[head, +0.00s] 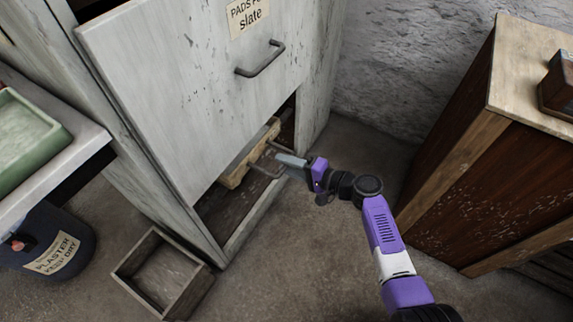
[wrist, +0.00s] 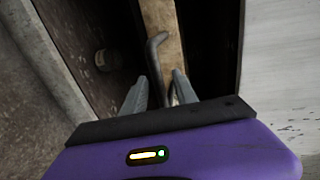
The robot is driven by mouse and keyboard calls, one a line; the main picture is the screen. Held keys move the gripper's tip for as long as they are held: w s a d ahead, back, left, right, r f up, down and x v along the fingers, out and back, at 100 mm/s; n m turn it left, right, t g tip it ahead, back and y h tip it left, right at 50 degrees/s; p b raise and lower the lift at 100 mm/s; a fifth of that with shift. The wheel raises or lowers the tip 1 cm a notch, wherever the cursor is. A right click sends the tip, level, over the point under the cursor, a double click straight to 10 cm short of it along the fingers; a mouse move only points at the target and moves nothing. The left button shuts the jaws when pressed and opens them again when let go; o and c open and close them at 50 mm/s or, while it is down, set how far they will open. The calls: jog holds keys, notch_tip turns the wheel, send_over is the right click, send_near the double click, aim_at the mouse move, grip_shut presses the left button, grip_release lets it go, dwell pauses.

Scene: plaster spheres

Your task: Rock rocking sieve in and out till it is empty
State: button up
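The rocking sieve (head: 236,171) shows as a pale wooden frame edge with a grey metal bar handle (head: 262,168) inside the low opening of a tall grey cabinet. Its wood also shows in the wrist view (wrist: 160,17), with the bent handle (wrist: 153,52) in front. My gripper (head: 281,160) is at the right part of the handle. In the wrist view, my gripper's fingers (wrist: 162,84) stand apart on either side of the bar, with a gap visible. The inside of the sieve and any contents are hidden by the cabinet's front panel.
The cabinet's front panel (head: 190,85) has a label and a handle (head: 261,60). An empty wooden box (head: 141,253) sits on the floor at its foot. A blue bucket (head: 75,235) and a green tray (head: 22,140) are left. A wooden cabinet (head: 455,165) stands right.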

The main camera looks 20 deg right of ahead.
grip_shut()
dwell(1.3)
